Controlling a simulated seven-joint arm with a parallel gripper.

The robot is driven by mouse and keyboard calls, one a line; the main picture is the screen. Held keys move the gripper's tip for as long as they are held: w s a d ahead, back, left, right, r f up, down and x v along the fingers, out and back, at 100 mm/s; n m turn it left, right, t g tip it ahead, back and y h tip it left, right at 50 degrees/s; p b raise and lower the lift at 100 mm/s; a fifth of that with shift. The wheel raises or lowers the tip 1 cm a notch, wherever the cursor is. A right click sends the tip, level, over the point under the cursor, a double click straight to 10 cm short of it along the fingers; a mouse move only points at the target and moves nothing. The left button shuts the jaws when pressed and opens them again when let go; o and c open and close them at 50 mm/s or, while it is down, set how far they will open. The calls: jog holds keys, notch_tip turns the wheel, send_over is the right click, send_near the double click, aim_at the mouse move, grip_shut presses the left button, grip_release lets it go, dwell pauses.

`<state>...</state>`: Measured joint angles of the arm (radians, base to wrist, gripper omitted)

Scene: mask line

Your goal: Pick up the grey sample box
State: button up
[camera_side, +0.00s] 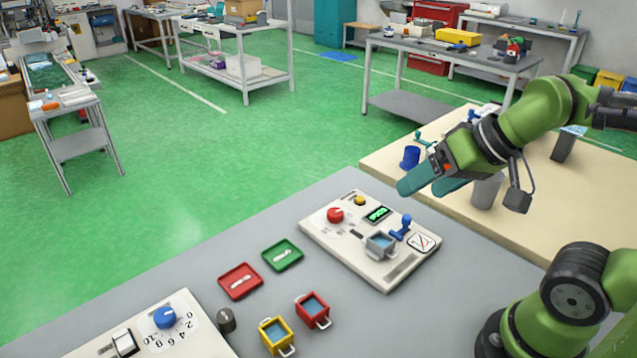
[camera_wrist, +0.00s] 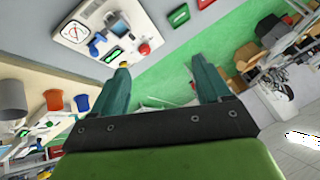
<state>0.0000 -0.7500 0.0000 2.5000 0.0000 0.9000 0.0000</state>
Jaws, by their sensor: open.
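The grey sample box (camera_side: 380,244) is a small open box with a blue inside. It stands on the pale instrument panel (camera_side: 345,250), beside a blue lever (camera_side: 400,230). In the wrist view the grey box (camera_wrist: 115,22) appears small, beyond the fingers and left of centre. My gripper (camera_side: 420,188) is open, with its two teal fingers apart and nothing between them. It is in the air above and behind the panel, up and to the right of the box in the side view. In the wrist view my gripper (camera_wrist: 160,64) shows both fingers spread.
The panel carries a red knob (camera_side: 335,215), yellow button (camera_side: 359,200) and green display (camera_side: 377,214). A red box (camera_side: 313,310), yellow box (camera_side: 277,335), red tray (camera_side: 240,281) and green tray (camera_side: 283,254) are nearby. A blue cup (camera_side: 410,157) stands on the wooden table.

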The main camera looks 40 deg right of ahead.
jog(key=n+g+h, duration=0.2)
jog(key=n+g, duration=0.2)
jog(key=g, duration=0.3)
send_near(381, 239)
notch_tip(381, 239, down, 9)
jog(key=shift+r, duration=0.2)
jog(key=c, duration=1.1)
